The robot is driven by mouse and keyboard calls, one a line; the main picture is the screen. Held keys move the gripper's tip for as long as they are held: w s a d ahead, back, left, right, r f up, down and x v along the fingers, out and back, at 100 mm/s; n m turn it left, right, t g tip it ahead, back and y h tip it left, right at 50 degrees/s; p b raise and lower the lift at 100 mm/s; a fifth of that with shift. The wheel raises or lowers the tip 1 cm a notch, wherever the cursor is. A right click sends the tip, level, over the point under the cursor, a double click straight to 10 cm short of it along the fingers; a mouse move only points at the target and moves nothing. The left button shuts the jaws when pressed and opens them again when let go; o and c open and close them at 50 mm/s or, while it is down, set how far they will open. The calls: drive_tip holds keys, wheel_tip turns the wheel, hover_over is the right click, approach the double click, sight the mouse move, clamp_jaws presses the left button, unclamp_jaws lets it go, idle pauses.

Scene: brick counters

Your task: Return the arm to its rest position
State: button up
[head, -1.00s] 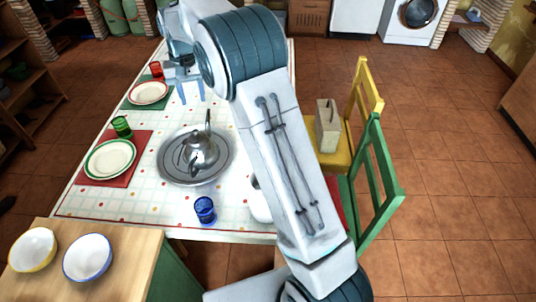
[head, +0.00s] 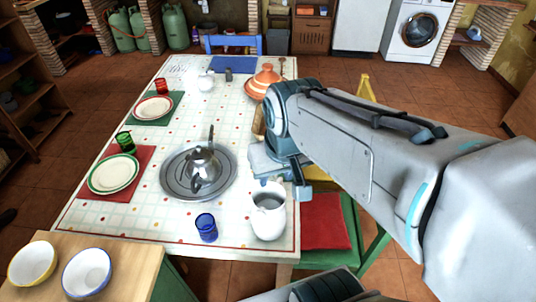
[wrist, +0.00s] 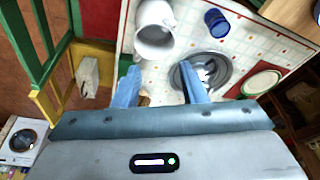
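My gripper (head: 280,184) is above the right edge of the dining table (head: 140,213), behind the white pitcher (head: 268,216) in the head view. My arm reaches in from the right, bent at the elbow. In the wrist view my gripper (wrist: 161,78) has its two blue fingers spread apart with nothing held between them. The wrist view also shows the pitcher (wrist: 154,38) beyond the fingers.
A teapot (head: 204,167) stands on a round metal tray (head: 171,187). A blue cup (head: 206,227), plates, bowls and an orange tagine (head: 266,78) stand around. A green chair (head: 343,258) with a red seat is right of the table, and a yellow one is partly hidden.

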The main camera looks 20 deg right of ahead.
drive_tip(key=shift+s+d+f, duration=0.1)
drive_tip(key=shift+s+f, duration=0.2)
drive_tip(key=shift+s, duration=0.2)
drive_tip(key=shift+s+d+f, duration=0.1)
drive_tip(key=shift+s+f, duration=0.15)
drive_tip(key=shift+s, duration=0.25)
idle(0.7)
